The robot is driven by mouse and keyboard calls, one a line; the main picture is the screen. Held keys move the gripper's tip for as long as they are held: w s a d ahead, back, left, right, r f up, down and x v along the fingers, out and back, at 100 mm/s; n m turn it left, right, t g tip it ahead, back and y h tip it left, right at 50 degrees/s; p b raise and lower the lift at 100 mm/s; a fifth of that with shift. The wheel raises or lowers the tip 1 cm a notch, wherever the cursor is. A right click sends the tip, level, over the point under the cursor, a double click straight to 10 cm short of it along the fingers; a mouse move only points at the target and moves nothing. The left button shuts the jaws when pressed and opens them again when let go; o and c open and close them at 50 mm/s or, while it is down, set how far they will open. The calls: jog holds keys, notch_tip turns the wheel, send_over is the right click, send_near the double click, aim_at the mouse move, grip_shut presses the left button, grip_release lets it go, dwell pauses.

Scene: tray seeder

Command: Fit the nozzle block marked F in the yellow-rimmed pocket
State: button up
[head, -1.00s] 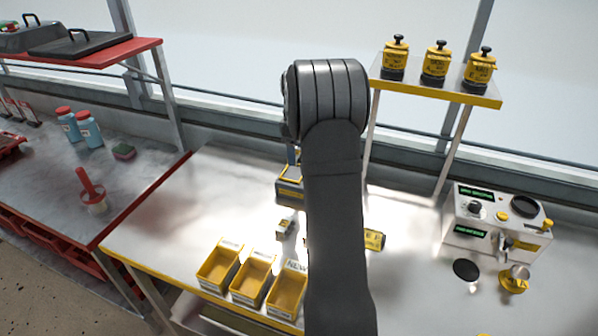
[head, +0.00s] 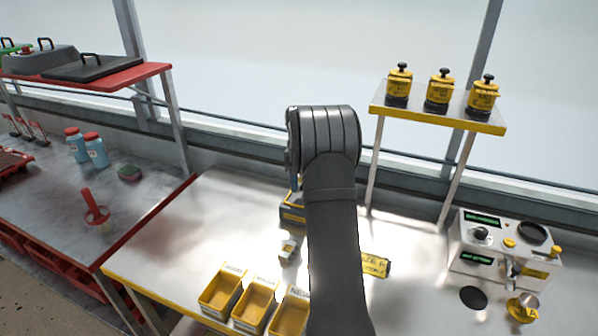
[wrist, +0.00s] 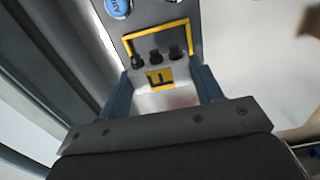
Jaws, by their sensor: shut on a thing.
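In the wrist view, my gripper (wrist: 165,74) is shut on a pale block (wrist: 148,102) with a yellow label marked F. Dark nozzles stick out from its far side. The yellow-rimmed pocket (wrist: 158,30) is just beyond those nozzles, in a grey panel; the nozzles overlap its near part in the picture. I cannot tell whether the block touches the pocket. In the head view my arm hides the gripper and the held block. Part of a dark and yellow machine (head: 292,210) shows left of the arm.
A small pale block (head: 288,250) lies on the bench, its mark unreadable. Yellow bins (head: 220,291) stand at the front edge. A yellow label plate (head: 376,264) lies right of my arm. A round blue button (wrist: 118,8) is beside the pocket. A control box (head: 500,250) stands right.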

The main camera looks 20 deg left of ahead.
jog(key=shift+f, duration=2.15)
jog(key=shift+f, duration=0.15)
